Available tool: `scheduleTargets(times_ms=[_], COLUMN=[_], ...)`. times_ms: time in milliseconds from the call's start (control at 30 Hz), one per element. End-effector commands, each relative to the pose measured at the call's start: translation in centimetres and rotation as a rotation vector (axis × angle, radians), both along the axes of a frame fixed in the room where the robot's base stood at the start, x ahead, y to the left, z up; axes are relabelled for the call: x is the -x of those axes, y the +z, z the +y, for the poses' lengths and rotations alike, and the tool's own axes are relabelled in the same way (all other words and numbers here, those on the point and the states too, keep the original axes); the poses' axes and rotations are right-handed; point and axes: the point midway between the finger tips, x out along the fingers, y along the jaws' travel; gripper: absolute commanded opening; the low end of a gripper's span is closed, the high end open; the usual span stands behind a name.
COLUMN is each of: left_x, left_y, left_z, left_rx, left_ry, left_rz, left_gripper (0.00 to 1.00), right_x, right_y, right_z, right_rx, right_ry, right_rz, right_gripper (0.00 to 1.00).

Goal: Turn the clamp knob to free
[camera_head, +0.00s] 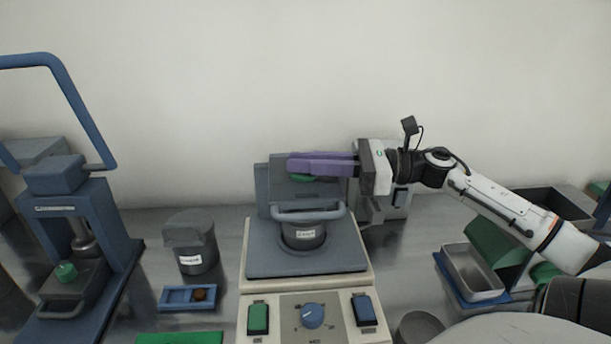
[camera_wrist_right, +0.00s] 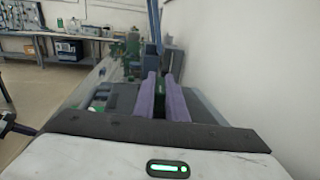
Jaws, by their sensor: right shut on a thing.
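The clamp knob is a small green piece (camera_head: 301,178) on top of the grey clamp block (camera_head: 305,192) of the middle machine. My right gripper (camera_head: 293,166) reaches in from the right with its purple fingers level over the block. The fingers are shut on the green knob, which they mostly hide. In the right wrist view the two purple fingers (camera_wrist_right: 162,98) show with a dark gap and a little green between them.
The machine's base (camera_head: 262,284) has a green switch (camera_head: 258,319), a blue dial (camera_head: 313,316) and a blue switch (camera_head: 364,309). A blue press (camera_head: 95,225) stands at left beside a grey labelled pot (camera_head: 191,243). A metal tray (camera_head: 469,272) lies at right.

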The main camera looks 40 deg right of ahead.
Motion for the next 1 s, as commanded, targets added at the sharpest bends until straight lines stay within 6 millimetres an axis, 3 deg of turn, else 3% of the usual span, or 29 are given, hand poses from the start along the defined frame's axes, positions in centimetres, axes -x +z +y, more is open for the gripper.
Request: scheduleTargets(times_ms=[33, 233, 500, 1000], left_x=[0.0, 0.2, -0.8, -0.9], left_y=[-1.9, -4.9, -5.0, -4.7], left_z=[0.0, -0.1, -1.5, -1.6], left_rx=[0.000, -0.007, 0.005, 0.007], left_ry=[0.000, -0.009, -0.030, -0.030], left_rz=[0.001, 0.010, -0.018, -0.017], left_gripper=[0.00, 0.00, 0.00, 0.00], right_x=[-0.2, -0.2, -0.2, -0.3], right_y=[-0.7, -0.5, -0.1, 0.3], right_z=[-0.2, -0.2, -0.2, -0.2], right_rx=[0.003, 0.002, 0.001, -0.006], right_ry=[0.033, 0.161, 0.304, 0.557], right_rz=[-0.006, -0.006, -0.006, -0.006], right_gripper=[0.00, 0.00, 0.00, 0.00])
